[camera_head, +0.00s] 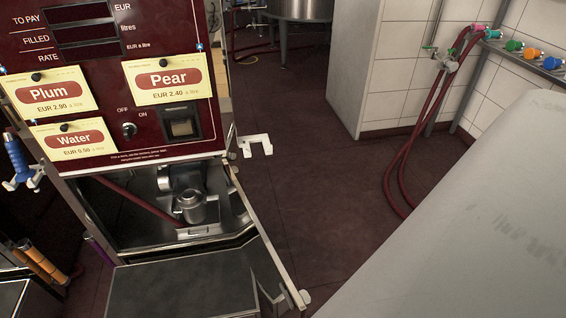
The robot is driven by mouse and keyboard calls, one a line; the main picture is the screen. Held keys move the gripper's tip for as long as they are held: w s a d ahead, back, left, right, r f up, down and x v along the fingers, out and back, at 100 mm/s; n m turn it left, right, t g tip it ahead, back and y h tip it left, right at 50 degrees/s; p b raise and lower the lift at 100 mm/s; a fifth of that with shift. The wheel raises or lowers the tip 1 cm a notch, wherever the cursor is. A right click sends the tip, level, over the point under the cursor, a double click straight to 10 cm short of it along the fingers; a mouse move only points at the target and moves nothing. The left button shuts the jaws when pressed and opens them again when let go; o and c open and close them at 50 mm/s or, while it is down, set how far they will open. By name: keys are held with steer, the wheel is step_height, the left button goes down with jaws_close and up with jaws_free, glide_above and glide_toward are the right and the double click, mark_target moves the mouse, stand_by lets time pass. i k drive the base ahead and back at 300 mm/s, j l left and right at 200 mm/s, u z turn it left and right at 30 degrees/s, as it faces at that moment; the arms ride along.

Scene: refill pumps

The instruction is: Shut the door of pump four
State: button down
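A dark red pump (100,130) stands at the left, with a lit-up compartment (130,220) open in its lower front. Its door (262,225) stands open at the compartment's right side, reaching toward me and seen almost edge-on. A pale knob (304,297) is at the door's near end. A metal can (191,208) stands inside the compartment. No number four is readable, so I cannot tell which pump this is. My gripper is not in view.
A dark flat panel (185,285) lies in front of the compartment. A white forked bracket (257,146) juts from the pump's right side. A large pale surface (480,220) fills the lower right. Red hoses (405,160) hang by a tiled wall. The middle floor (320,190) is clear.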

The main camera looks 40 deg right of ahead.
mark_target(268, 271)
steer(key=k+l, duration=0.15)
steer(key=l, duration=0.25)
steer(key=k+l, duration=0.2)
steer(key=l, duration=0.15)
steer(key=k+l, duration=0.15)
steer(key=l, duration=0.25)
steer(key=k+l, duration=0.15)
steer(key=l, duration=0.25)
steer(key=k+l+z, duration=0.15)
steer(key=k, duration=0.25)
steer(key=k+l+z, duration=0.2)
steer(key=k, duration=0.25)
